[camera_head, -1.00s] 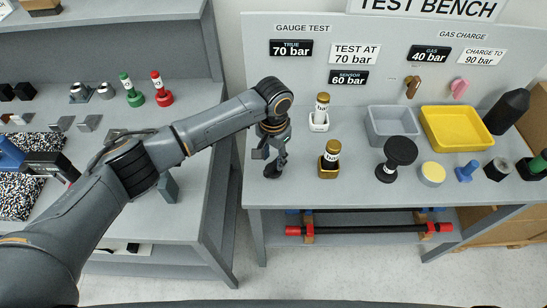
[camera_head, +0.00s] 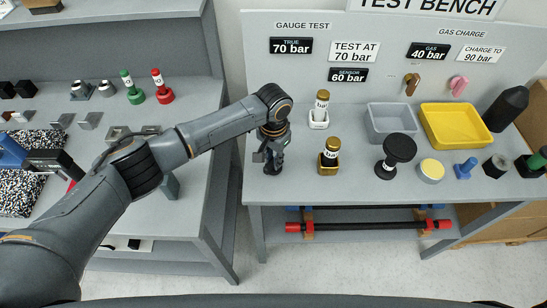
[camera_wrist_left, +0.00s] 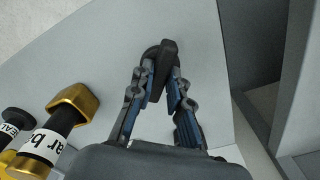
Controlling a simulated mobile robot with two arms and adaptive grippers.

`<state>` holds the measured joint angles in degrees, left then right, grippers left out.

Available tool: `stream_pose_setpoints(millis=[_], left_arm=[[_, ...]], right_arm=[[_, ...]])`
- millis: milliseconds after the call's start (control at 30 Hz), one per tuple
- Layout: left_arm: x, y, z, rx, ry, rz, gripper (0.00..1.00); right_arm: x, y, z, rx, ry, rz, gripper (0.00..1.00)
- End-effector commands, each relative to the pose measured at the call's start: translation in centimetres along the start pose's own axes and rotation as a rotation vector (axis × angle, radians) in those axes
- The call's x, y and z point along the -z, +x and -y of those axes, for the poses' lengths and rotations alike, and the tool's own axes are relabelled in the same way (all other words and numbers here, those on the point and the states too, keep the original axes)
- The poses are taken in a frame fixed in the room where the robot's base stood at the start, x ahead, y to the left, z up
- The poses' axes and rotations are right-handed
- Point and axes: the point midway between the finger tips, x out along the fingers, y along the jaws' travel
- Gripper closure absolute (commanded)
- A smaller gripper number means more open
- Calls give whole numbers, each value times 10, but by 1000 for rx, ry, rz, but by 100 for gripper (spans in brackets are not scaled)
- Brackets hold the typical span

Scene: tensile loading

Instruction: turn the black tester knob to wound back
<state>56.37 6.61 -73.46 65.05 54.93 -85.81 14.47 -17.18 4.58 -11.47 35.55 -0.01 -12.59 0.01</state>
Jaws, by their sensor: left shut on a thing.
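The black tester knob (camera_wrist_left: 163,68) is a dark bar on a rounded base, standing on the grey bench top in the left wrist view. My left gripper (camera_wrist_left: 158,80) has its fingers on both sides of the bar and is shut on it. In the head view my left gripper (camera_head: 269,158) is at the front left of the test bench, pointing down. There the knob is mostly hidden by the fingers, and its turn angle cannot be read. My right gripper is not in view.
A gold-and-black gauge (camera_head: 328,158) stands close right of my left gripper, with a white-based one (camera_head: 320,112) behind. A black round-topped piece (camera_head: 398,150), a grey tray (camera_head: 390,125) and a yellow tray (camera_head: 455,127) are farther right. The bench's left edge is near.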

Motion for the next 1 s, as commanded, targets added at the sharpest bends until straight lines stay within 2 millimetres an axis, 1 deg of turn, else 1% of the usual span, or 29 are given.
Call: stream_pose_setpoints(millis=[167, 367, 1000], left_arm=[[0, 0, 0, 0, 44, 1, 100], [-1, 0, -1, -2, 162, 3, 100], [0, 1, 0, -1, 757, 2, 100]], right_arm=[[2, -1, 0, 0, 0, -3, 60], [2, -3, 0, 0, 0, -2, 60], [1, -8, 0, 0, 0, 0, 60]])
